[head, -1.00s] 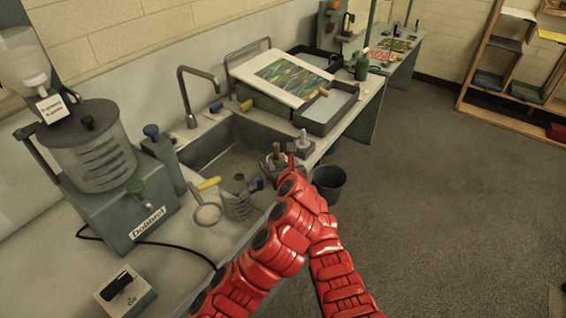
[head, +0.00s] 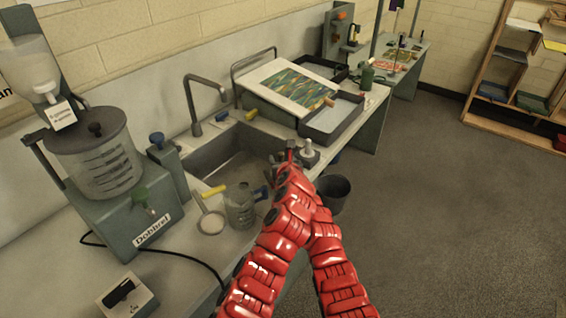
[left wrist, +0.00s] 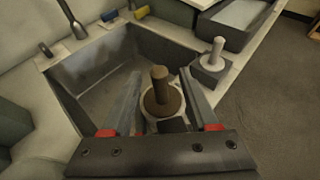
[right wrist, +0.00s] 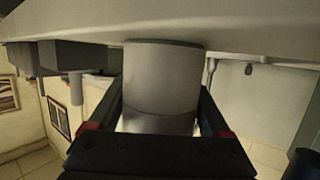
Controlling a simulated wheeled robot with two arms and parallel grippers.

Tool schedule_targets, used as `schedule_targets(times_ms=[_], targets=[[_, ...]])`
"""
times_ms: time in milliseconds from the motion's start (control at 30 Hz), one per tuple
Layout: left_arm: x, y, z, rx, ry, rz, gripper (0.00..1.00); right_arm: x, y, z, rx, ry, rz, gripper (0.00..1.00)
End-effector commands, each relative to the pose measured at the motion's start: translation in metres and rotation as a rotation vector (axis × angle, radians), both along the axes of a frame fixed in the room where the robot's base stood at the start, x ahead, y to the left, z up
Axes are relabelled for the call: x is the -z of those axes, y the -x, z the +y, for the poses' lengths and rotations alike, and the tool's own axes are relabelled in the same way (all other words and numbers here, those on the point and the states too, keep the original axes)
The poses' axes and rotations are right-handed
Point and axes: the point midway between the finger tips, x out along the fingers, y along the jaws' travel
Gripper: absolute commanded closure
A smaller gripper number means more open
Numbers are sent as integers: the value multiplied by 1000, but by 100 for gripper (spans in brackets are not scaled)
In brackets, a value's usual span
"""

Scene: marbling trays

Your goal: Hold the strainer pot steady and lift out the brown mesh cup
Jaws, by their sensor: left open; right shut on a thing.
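The brown mesh cup (left wrist: 161,101) has an upright brown post. It sits inside the pale round rim of the strainer pot (left wrist: 149,122) in the left wrist view. My left gripper (left wrist: 160,78) is open, with one finger on each side of the cup. I cannot tell whether the fingers touch it. In the head view my left gripper (head: 285,160) is over the counter by the sink and largely hides the cup and pot. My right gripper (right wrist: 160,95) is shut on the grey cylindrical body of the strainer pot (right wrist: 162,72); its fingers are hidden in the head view.
A sink (head: 205,155) lies left of the grippers. A grey block with a pale knob (head: 308,152) stands close right. A metal jug (head: 240,207) and small round strainer (head: 210,222) stand in front. A black bin (head: 332,190) is on the floor beyond the counter edge.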

Motion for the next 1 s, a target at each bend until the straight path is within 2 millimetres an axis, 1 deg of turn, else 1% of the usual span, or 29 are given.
schedule_targets(times_ms=[167,467,500,667,700,800,967,1000], targets=[[4,-6,1,2,-1,2,40,0,0,0,0,0,0,85],[4,-7,1,2,-1,1,40,0,0,0,0,0,0,85],[4,-7,1,2,-1,1,47,0,0,0,0,0,0,85],[4,-7,1,2,-1,1,76,0,0,0,0,0,0,85],[4,-7,1,1,0,1,83,0,0,0,0,0,0,85],[4,-7,1,1,0,1,100,0,0,0,0,0,0,85],[4,-7,1,1,0,1,100,0,0,0,0,0,0,85],[4,-7,1,1,0,1,83,0,0,0,0,0,0,85]])
